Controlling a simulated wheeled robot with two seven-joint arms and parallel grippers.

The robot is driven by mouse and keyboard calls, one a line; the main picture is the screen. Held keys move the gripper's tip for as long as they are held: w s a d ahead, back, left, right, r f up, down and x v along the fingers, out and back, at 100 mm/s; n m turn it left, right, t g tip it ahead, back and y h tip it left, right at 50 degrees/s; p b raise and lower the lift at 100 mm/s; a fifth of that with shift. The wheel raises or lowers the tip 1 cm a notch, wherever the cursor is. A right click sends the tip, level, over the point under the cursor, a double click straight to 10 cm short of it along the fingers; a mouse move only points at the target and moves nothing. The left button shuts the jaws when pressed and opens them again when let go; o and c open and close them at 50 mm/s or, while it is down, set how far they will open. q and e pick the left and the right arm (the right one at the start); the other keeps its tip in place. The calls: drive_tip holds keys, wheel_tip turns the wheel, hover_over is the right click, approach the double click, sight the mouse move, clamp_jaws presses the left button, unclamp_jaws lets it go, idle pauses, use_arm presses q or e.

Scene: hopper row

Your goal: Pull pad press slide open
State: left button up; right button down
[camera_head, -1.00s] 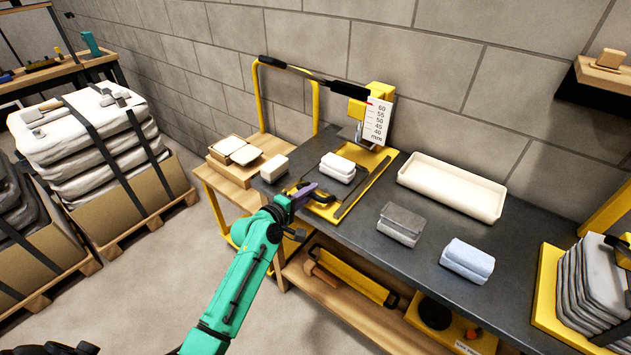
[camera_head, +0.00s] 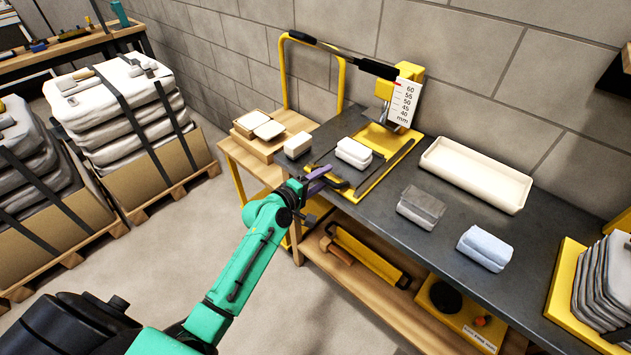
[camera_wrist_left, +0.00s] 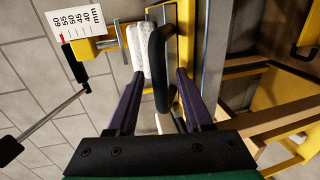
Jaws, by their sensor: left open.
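The pad press (camera_head: 407,78) is yellow, with a long black-gripped lever and a white millimetre scale, at the back of the dark bench. Its yellow slide (camera_head: 372,181) lies in front, between dark rails, with stacked white pads (camera_head: 354,153) on it. The slide's black bar handle (camera_wrist_left: 158,55) shows in the left wrist view beside the white pads (camera_wrist_left: 138,50). My left gripper (camera_head: 328,177) is at the slide's front edge, open, with purple fingers. In the wrist view the fingers (camera_wrist_left: 157,75) stand on either side of the handle's near end. Contact cannot be told. My right gripper is out of view.
On the bench to the right are an empty cream tray (camera_head: 476,172), a grey pad stack (camera_head: 421,207) and a pale blue stack (camera_head: 484,248). A single white block (camera_head: 297,145) stands left of the slide. A lower shelf (camera_head: 345,265) holds tools. Open floor lies left of the bench.

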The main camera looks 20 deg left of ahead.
use_arm(q)
drive_tip(key=b+v, duration=0.1)
drive_tip(key=v, duration=1.3)
drive_tip(key=shift+s+b, duration=0.2)
drive_tip(key=shift+b, duration=0.1)
drive_tip(key=s+a+f+m+g+y, duration=0.1)
drive_tip(key=s+a+f+g, duration=0.15)
drive_tip(key=f, duration=0.75)
drive_tip(key=s+a+f+m+g+y, duration=0.1)
drive_tip(key=s+a+f+m+y, duration=0.15)
drive_tip(key=f, duration=0.75)
drive_tip(key=s+a+f+m+g+y, duration=0.1)
drive_tip(key=s+f+g, duration=0.15)
drive_tip(key=f, duration=0.65)
drive_tip(key=s+d+f+m+g, duration=0.1)
drive_tip(key=s+f+m+g, duration=0.2)
drive_tip(key=s+f+m, duration=0.3)
drive_tip(key=s+d+f+m+g+y, duration=0.1)
drive_tip(key=s+f+m+g, duration=0.3)
drive_tip(key=s+f, duration=0.9)
drive_tip(key=s+d+m, duration=0.1)
drive_tip(key=s, duration=0.6)
drive_tip(key=shift+d+m, duration=0.2)
drive_tip(key=shift+m, duration=0.15)
